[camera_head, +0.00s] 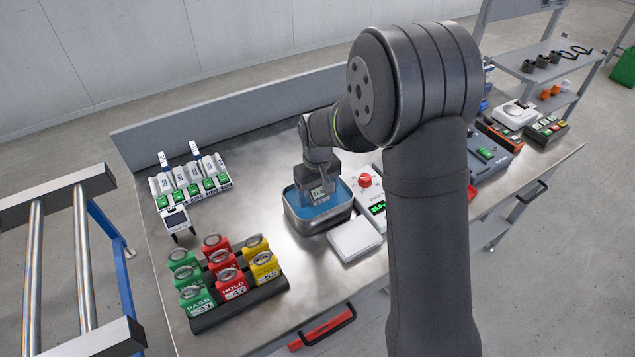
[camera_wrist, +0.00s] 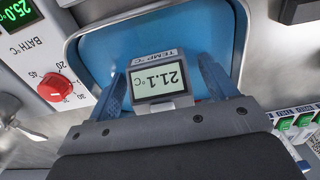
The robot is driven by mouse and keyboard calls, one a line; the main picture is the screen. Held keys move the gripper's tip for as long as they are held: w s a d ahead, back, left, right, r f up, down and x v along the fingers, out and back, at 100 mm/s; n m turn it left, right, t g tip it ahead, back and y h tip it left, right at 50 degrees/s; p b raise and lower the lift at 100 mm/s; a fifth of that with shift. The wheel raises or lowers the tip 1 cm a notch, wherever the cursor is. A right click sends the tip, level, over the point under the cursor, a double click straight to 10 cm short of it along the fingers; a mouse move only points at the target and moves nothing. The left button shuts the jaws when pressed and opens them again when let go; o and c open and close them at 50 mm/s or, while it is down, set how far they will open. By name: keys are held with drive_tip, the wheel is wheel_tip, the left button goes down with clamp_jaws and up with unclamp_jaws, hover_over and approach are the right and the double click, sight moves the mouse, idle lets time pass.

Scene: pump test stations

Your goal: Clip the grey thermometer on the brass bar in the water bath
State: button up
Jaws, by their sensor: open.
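The grey thermometer (camera_wrist: 162,57) shows in the wrist view, its lit display reading 21.1 °C. It also shows as a small display in the head view (camera_head: 318,193), over the water bath. My gripper (camera_wrist: 160,78) is open, with one blue finger on each side of the thermometer; the fingers look slightly apart from its sides. In the head view my gripper (camera_head: 319,180) is low over the bath. The water bath (camera_head: 319,226) is a steel tub with blue water. I cannot make out the brass bar; the thermometer and gripper may hide it. Whether the thermometer is clipped cannot be told.
Beside the bath are a control unit with a red knob (camera_head: 365,181) and a white plate (camera_head: 355,238). A rack of red, green and yellow tags (camera_head: 235,303) stands at front left. A white device with green switches (camera_head: 190,183) stands at left. Bare steel table lies between.

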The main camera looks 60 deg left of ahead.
wheel_tip(320, 180, up, 17)
drive_tip(key=shift+r, duration=0.15)
idle(0.5)
wheel_tip(320, 180, down, 18)
drive_tip(key=shift+r, duration=0.25)
drive_tip(key=shift+r, duration=0.1)
idle(0.4)
